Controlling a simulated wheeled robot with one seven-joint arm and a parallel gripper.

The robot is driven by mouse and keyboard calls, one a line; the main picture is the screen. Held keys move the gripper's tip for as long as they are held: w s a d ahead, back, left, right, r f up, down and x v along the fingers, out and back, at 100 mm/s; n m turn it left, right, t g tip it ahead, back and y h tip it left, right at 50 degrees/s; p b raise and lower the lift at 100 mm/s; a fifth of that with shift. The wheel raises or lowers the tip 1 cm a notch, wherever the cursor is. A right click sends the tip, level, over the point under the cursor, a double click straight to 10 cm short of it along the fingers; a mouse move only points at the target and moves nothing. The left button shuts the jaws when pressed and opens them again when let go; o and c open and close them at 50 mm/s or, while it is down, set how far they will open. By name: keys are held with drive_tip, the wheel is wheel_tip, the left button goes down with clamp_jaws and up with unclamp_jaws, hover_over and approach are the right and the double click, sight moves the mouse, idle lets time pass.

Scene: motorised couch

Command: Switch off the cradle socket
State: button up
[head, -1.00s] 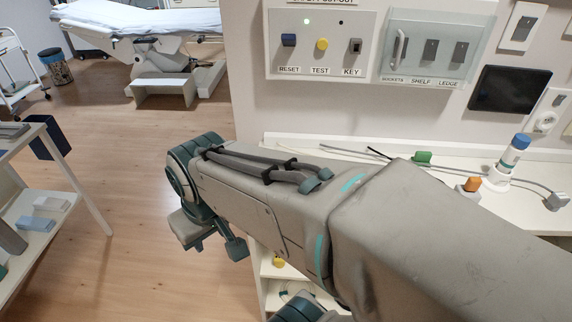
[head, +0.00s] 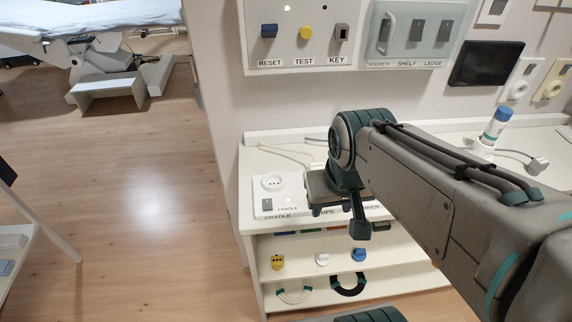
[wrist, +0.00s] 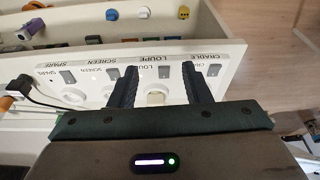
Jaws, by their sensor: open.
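The cradle socket (head: 273,182) is a white round outlet on the panel at the left end of the counter, labelled CRADLE. Its small grey rocker switch (head: 267,204) is below it, with a small pale dot beside it; I cannot tell the switch's position. In the wrist view the panel is upside down, and the cradle switch (wrist: 213,70) is beside the right finger, which hides part of the cradle unit. My gripper (wrist: 163,82) is open and empty over the loupe and cradle units. In the head view my gripper (head: 342,212) is right of the cradle socket.
Loupe (wrist: 164,74), screen (wrist: 113,74) and spare (wrist: 69,76) switches sit along the same panel. A dark plug (wrist: 20,86) with a cord is at the spare end. A wall panel (head: 305,35) hangs above the counter. Open floor (head: 150,200) is at left.

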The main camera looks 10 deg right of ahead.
drive_tip(key=w+a+r+g+b, duration=0.1)
drive_tip(key=w+a+r, duration=0.1)
drive_tip(key=w+a, duration=0.3)
drive_tip(key=g+b, duration=0.1)
drive_tip(key=g, duration=0.1)
hover_over(267, 200)
drive_tip(key=shift+m, duration=0.3)
wheel_tip(267, 200, down, 13)
drive_tip(key=shift+r, duration=0.15)
clamp_jaws()
